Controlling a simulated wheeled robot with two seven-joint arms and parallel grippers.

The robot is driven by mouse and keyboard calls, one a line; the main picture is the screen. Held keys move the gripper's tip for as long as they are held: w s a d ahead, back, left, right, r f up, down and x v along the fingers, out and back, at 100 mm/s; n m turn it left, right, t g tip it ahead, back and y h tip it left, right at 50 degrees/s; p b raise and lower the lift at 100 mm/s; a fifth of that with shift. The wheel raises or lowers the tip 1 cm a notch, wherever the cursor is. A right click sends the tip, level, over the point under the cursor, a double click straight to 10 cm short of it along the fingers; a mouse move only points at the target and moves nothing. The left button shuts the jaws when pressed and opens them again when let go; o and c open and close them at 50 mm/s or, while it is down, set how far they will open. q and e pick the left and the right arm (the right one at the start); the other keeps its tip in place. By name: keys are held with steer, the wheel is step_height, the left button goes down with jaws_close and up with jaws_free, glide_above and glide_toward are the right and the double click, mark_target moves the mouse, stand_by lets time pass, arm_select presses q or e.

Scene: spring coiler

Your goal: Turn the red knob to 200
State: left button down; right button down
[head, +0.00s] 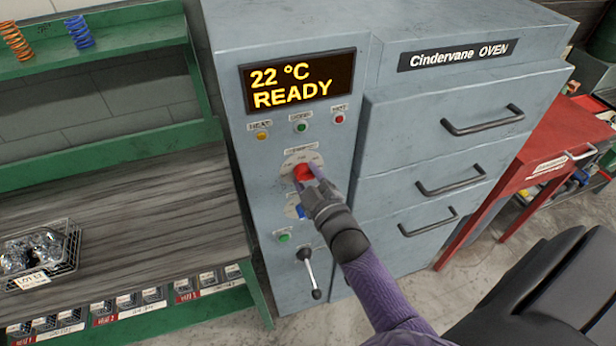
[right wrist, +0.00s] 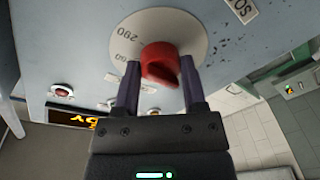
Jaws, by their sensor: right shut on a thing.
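The red knob (head: 303,172) sits on a pale round dial (head: 290,166) on the grey oven's control panel, below the display. My right gripper (head: 309,184) is at the knob, with one finger on each side of it, shut on it. In the right wrist view the red knob (right wrist: 162,64) shows between the two dark fingers of the gripper (right wrist: 160,76). I cannot tell exactly which mark the knob points to. My left gripper is not in view.
The display (head: 300,82) reads 22 °C READY. Small buttons sit under it, and a blue knob (head: 300,211) and a lever (head: 310,272) sit below the dial. Drawers with handles (head: 484,121) are to the right. A bench (head: 130,215) with a wire basket (head: 72,250) stands left.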

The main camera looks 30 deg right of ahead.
steer(key=m, duration=0.3)
steer(key=shift+f+m, duration=0.1)
steer(key=shift+m, duration=0.3)
steer(key=shift+m+t+h, duration=0.4)
steer(key=shift+m, duration=1.6)
steer(key=shift+c, duration=0.7)
jaws_free()
steer(key=s+a, duration=0.1)
steer(key=s, duration=0.8)
steer(key=shift+s+a+f, duration=0.35)
steer(key=shift+s+f, duration=0.05)
steer(key=shift+f, duration=0.05)
